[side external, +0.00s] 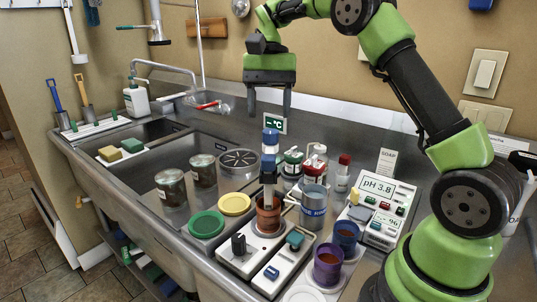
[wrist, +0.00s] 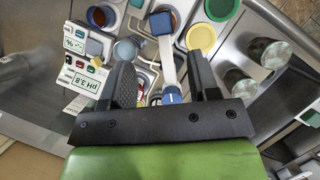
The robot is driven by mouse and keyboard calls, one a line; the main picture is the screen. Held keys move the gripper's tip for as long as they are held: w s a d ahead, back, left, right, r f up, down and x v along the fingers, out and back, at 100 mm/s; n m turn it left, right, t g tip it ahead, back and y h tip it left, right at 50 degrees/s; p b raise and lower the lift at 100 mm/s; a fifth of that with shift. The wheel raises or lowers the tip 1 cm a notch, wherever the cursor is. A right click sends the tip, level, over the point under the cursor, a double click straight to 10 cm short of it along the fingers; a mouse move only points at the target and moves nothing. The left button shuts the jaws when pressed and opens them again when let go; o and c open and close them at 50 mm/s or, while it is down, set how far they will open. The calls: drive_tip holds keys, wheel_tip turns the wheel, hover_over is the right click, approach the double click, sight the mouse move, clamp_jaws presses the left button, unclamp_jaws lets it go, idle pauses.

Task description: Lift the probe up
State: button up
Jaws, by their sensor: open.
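The probe (side external: 268,164) has a blue head and stands upright, its lower end in the reddish-brown cup (side external: 268,217) on a white stirrer base. In the wrist view its blue head (wrist: 160,22) covers part of the cup. A pale arm with a blue knob (side external: 270,136) stands directly behind the probe; the knob (wrist: 172,94) also shows between the fingers in the wrist view. My gripper (side external: 270,114) is open and empty, pointing down above this knob, behind and higher than the probe head. It also shows in the wrist view (wrist: 160,68). The probe tip is hidden in the cup.
A blue-grey can (side external: 314,207) stands close to the right of the cup, with the pH meter (side external: 381,200) farther right. Green (side external: 206,223) and yellow (side external: 235,204) lids lie left. Capped bottles (side external: 292,162) crowd behind.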

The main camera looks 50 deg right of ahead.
sight(269, 156)
drive_tip(key=x, duration=0.9)
clamp_jaws()
drive_tip(key=shift+r, duration=3)
